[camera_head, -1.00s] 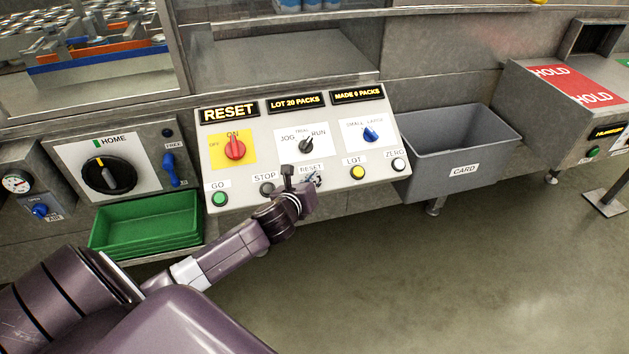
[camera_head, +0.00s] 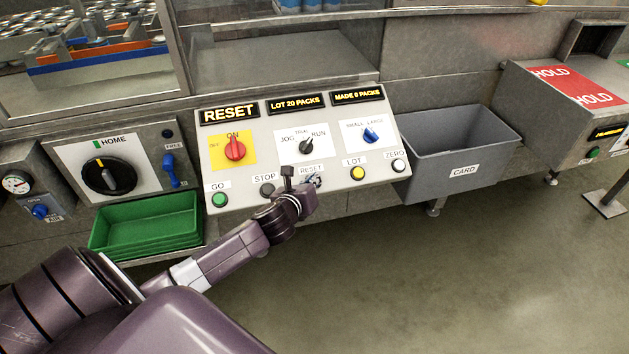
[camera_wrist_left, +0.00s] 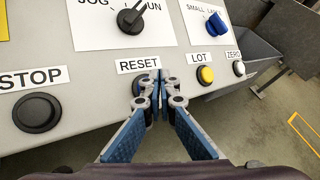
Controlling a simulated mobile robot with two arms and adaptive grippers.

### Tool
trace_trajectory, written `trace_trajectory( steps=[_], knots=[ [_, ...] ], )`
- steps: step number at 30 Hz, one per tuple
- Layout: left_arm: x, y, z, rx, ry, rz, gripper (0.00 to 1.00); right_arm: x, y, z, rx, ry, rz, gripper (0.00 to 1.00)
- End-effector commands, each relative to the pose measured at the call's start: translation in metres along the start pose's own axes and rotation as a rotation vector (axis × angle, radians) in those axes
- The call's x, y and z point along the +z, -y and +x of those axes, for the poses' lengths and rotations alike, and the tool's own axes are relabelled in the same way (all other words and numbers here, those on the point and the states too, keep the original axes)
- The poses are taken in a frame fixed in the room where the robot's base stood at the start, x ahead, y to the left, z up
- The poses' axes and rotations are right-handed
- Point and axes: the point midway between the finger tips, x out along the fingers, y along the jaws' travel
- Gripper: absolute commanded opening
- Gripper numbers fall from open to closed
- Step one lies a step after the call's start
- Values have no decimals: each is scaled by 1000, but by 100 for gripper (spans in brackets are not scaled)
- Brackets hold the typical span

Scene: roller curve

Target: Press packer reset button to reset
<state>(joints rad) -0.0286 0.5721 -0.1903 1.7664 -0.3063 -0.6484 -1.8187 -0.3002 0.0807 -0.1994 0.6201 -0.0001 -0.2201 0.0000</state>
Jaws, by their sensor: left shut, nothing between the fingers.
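The packer control panel (camera_head: 290,150) is pale grey and sloped. Its RESET label (camera_head: 311,172) is white and also shows in the left wrist view (camera_wrist_left: 138,64). The reset button sits just under that label and is mostly hidden behind my fingers. My left gripper (camera_head: 314,182) is shut and empty, with its tips at the button's place. In the left wrist view the blue-padded fingers (camera_wrist_left: 154,84) meet right below the label. I cannot tell whether they touch or press the button. The lit display (camera_head: 229,113) reads RESET. My right gripper is not in view.
The black STOP button (camera_wrist_left: 37,112) is left of the fingers; the yellow LOT button (camera_wrist_left: 206,75) and white ZERO button (camera_wrist_left: 239,68) are right. A green GO button (camera_head: 219,199) is further left. A green tray (camera_head: 146,240) and a grey CARD bin (camera_head: 463,150) flank the panel.

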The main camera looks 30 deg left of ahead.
Motion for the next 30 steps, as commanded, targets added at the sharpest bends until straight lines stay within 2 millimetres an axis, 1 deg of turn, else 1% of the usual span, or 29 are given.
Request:
trace_trajectory(
  steps=[12,30],
  knots=[
    [-4,-4,6,1,-1,0,0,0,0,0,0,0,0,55],
    [-6,-6,8,0,0,0,0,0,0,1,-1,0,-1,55]
  ],
)
